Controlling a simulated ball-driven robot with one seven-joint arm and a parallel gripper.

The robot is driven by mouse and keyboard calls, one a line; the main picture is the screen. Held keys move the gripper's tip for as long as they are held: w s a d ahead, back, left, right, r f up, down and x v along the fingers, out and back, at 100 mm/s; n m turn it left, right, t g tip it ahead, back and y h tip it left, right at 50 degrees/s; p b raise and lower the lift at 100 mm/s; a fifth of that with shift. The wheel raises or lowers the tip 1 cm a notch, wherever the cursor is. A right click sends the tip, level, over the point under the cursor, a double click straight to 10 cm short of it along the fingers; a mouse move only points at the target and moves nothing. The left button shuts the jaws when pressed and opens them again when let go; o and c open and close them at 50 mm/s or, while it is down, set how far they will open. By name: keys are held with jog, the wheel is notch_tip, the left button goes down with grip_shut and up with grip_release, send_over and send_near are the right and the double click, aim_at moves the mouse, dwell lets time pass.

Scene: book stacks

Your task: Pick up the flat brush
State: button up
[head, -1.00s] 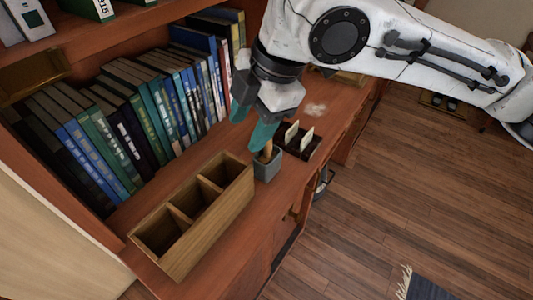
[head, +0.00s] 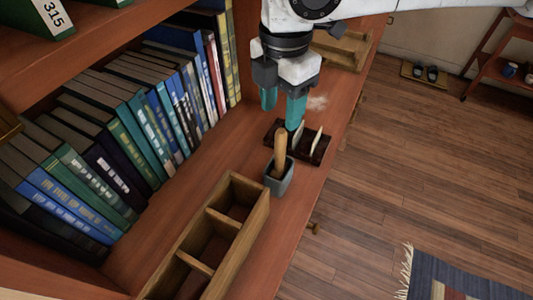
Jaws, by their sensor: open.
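A light wooden handle (head: 280,152) stands nearly upright in a small grey pot (head: 279,181) on the wooden shelf. Its lower end is hidden in the pot, so I cannot tell from its shape whether it is the flat brush. My gripper (head: 282,110) has two teal fingers pointing down, apart, with nothing visible between them. It is above and behind the handle in the picture, and its right finger comes close to a dark rack with pale upright cards (head: 310,147). A small pale tuft (head: 317,102) lies just right of that finger.
A wooden divided box (head: 216,243) stands in front of the pot. A row of books (head: 110,140) fills the left side. A wooden tray (head: 341,48) lies farther back. The shelf edge drops to the floor on the right.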

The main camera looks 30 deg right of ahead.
aim_at(279, 128)
notch_tip(279, 128, down, 5)
jog(key=shift+w+f+b, duration=0.1)
jog(key=shift+b, duration=0.25)
jog(key=shift+s+f+b, duration=0.2)
jog(key=shift+s+f, duration=0.05)
jog(key=shift+f, duration=1.1)
jog(key=shift+s+f+b, duration=0.15)
jog(key=shift+s+f, duration=0.05)
jog(key=shift+f, duration=1.15)
grip_shut()
